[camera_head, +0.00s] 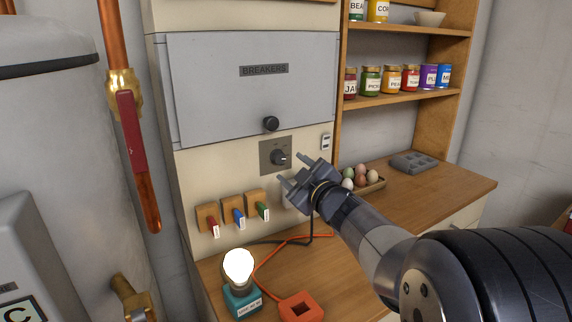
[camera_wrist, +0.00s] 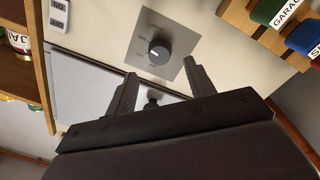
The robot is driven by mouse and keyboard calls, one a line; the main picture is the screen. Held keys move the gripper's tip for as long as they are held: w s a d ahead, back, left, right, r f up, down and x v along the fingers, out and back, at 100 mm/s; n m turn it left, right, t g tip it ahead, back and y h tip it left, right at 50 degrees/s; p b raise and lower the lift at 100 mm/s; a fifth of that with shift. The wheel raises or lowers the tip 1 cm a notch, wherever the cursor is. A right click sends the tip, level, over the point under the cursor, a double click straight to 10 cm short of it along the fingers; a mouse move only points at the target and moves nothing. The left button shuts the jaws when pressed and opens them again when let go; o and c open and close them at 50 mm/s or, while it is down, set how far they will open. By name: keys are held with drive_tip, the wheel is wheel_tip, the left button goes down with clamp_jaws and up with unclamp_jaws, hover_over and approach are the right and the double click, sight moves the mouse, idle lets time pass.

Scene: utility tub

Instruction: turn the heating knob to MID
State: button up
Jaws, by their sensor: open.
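The heating knob (camera_head: 278,157) is a small dark round knob on a grey square plate (camera_head: 265,166) below the breaker door. A pale mark shows on its right side in the head view; the labels around it are too small to read. The knob (camera_wrist: 160,52) also shows in the wrist view, on its plate (camera_wrist: 176,36), beyond the fingertips. My gripper (camera_head: 292,168) is open and empty in front of the plate, to the right of and slightly below the knob. In the wrist view my gripper's fingers (camera_wrist: 161,68) point toward the plate, one on each side of the knob, apparently not touching it.
The BREAKERS door (camera_head: 220,90) is shut, with a black knob (camera_head: 271,124). Red, blue and green levers (camera_head: 237,212) sit lower left. A white switch (camera_head: 326,142) is at right.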

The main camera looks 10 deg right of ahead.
sight(280, 159)
drive_tip(key=v, duration=0.5)
drive_tip(key=shift+s, duration=0.15)
drive_tip(key=x, duration=1.1)
drive_tip(key=shift+s+m, duration=0.1)
drive_tip(key=shift+m, duration=0.2)
